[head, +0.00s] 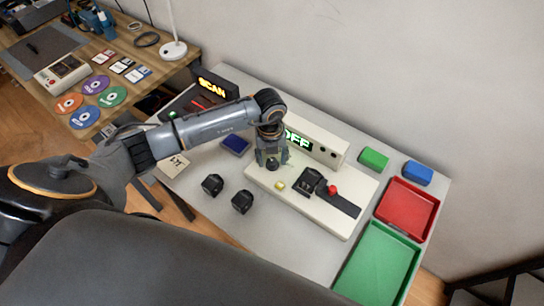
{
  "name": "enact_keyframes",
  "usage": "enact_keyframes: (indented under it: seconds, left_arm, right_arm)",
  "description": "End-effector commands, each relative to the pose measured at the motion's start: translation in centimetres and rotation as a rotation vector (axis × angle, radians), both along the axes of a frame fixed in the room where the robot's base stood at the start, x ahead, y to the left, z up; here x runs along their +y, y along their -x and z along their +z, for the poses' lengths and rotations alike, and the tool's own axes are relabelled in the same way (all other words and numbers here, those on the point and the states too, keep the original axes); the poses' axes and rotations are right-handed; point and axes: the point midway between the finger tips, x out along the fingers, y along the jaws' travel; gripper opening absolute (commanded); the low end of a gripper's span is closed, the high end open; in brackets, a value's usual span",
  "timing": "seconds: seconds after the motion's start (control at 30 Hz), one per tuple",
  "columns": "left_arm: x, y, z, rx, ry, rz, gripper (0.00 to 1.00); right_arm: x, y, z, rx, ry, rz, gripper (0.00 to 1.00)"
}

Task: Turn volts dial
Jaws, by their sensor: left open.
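A cream-coloured device (345,222) stands on the grey table, with a raised back housing that carries a lit green display (297,140), partly hidden by my arm; the letters I can read look like "OFF". Small dark round parts (327,152) sit on the housing to the right of the display. My left gripper (271,163) points down over the left part of the device, open, with its fingers close to a dark part there. Which part is the volts dial I cannot tell; no label is readable, and the gripper hides the surface below it. My right gripper is not in view.
The device base also bears a yellow button (280,186), a black block and a red-knobbed lever (332,190). Two black cubes (212,184) lie in front. A red tray (407,208), a green tray (378,265) and green and blue blocks stand right.

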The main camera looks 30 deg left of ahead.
Motion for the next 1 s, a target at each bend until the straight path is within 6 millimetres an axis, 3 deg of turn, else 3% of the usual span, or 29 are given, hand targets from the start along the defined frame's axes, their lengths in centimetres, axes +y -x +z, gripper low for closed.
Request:
enact_keyframes:
  seconds: [0.13,0.3,0.4,0.73,1.0]
  left_arm:
    - [0.0,0.0,0.0,0.0,0.0,0.0,0.5]
    - [0.0,0.0,0.0,0.001,-0.001,0.0,0.15]
    - [0.0,0.0,0.0,0.001,-0.001,0.0,0.0]
    - [0.1,0.0,-0.1,0.0,-0.001,-0.046,0.0]
    - [0.1,-0.1,-0.3,0.0,-0.001,-0.217,0.0]
  right_arm:
    - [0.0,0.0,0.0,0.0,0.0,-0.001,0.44]
    - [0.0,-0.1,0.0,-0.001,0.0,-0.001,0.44]
    - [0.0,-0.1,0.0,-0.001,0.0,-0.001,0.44]
    - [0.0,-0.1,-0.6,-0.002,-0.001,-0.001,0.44]
    - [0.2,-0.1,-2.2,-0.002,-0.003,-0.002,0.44]
